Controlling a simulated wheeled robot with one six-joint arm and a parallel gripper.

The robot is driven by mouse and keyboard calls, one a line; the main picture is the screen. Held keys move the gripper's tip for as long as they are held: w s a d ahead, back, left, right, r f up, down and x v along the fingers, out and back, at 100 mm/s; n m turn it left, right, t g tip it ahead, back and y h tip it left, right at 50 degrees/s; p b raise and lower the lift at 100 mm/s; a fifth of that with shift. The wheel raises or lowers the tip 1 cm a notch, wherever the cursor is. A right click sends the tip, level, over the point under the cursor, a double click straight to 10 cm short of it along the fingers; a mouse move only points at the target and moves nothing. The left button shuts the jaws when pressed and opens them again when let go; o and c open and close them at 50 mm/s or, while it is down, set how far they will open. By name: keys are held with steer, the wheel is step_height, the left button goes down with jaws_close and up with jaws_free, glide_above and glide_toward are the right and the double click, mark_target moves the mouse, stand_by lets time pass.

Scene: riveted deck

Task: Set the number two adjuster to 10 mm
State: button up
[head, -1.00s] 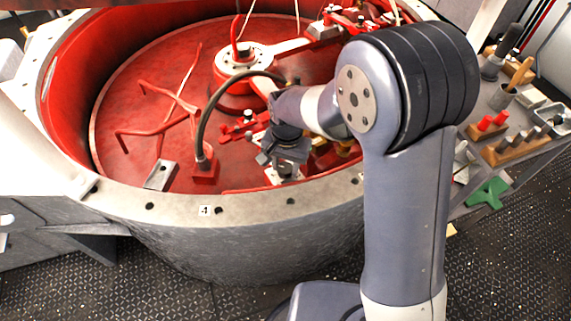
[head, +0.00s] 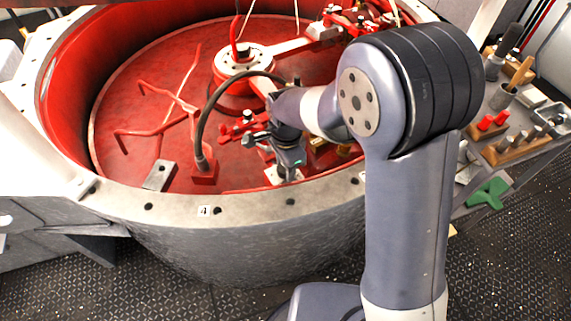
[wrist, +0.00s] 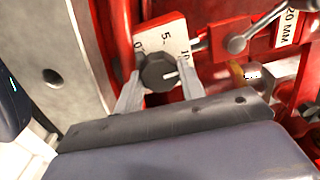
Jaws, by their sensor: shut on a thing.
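In the wrist view a dark faceted knob (wrist: 156,74) sits in front of a white scale plate (wrist: 172,33) marked 0, 5 and 10. A white line on the knob points right, just below the 10 mark. My gripper (wrist: 160,88) has one finger on each side of the knob and is shut on it. No adjuster number is readable. In the head view my gripper (head: 287,172) is down inside the near wall of the red drum, and the knob is hidden there.
The drum's grey rim (head: 255,207) is close in front of my gripper. A black hose (head: 205,115) arches left of my arm.

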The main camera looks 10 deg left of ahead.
steer(key=shift+r+m, duration=0.1)
steer(key=shift+m, duration=0.2)
steer(key=o, duration=1)
step_height(320, 180, up, 11)
steer(key=shift+s+f, duration=0.1)
steer(key=shift+f, duration=0.05)
steer(key=shift+f, duration=0.1)
step_height(320, 180, down, 11)
steer(key=shift+r, duration=0.1)
stand_by(0.6)
